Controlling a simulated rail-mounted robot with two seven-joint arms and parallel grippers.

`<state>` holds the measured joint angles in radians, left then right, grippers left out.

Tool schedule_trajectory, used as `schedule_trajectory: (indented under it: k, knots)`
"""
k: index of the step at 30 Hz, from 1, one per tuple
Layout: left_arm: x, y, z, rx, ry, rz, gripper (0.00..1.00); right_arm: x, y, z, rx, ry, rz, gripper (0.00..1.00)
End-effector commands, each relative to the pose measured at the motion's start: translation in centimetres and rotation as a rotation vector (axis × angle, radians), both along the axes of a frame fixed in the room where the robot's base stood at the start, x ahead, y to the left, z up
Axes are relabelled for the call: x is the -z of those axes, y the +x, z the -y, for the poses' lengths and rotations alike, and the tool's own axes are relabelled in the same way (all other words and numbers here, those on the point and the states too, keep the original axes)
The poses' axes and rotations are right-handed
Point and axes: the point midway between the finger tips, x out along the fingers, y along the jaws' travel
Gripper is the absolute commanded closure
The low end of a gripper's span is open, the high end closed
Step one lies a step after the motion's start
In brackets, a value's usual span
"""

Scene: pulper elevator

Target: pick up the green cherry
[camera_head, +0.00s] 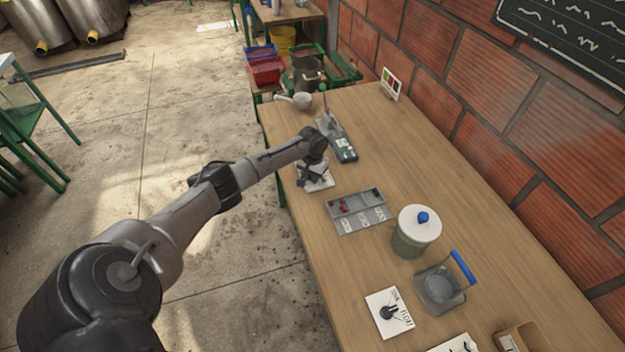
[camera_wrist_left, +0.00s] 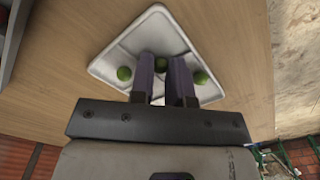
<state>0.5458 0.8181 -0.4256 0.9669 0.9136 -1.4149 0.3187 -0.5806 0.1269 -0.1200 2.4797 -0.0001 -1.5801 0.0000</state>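A white tray (camera_wrist_left: 156,22) lies on the wooden table under my left gripper (camera_wrist_left: 162,60). It also shows in the head view (camera_head: 326,182), partly covered by the gripper. One green cherry (camera_wrist_left: 124,73) is left of the fingers and another green cherry (camera_wrist_left: 201,77) is right of them, partly beside the right finger. A third green cherry (camera_wrist_left: 160,64) shows in the narrow gap between the two fingers. The fingers are a small gap apart; I cannot tell whether they touch this cherry. My left gripper also shows in the head view (camera_head: 308,180). My right gripper is not in view.
A grey sorting tray (camera_head: 345,225) with dark red cherries lies close to the white tray. A grey device (camera_head: 342,143) lies beyond it. A brick wall borders the table's right.

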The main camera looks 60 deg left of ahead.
Motion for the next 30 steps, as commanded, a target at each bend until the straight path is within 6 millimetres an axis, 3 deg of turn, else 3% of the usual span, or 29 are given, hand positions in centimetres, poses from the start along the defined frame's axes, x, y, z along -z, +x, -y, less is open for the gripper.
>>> schedule_trajectory:
  k: [3, 30]
  knots:
    - [0.23, -0.12, 0.05, 0.0, 0.0, -0.004, 1.0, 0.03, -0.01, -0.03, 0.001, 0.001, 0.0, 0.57]
    - [-0.21, -0.13, 0.08, 0.0, -0.001, -0.004, 1.0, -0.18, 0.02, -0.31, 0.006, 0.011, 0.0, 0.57]
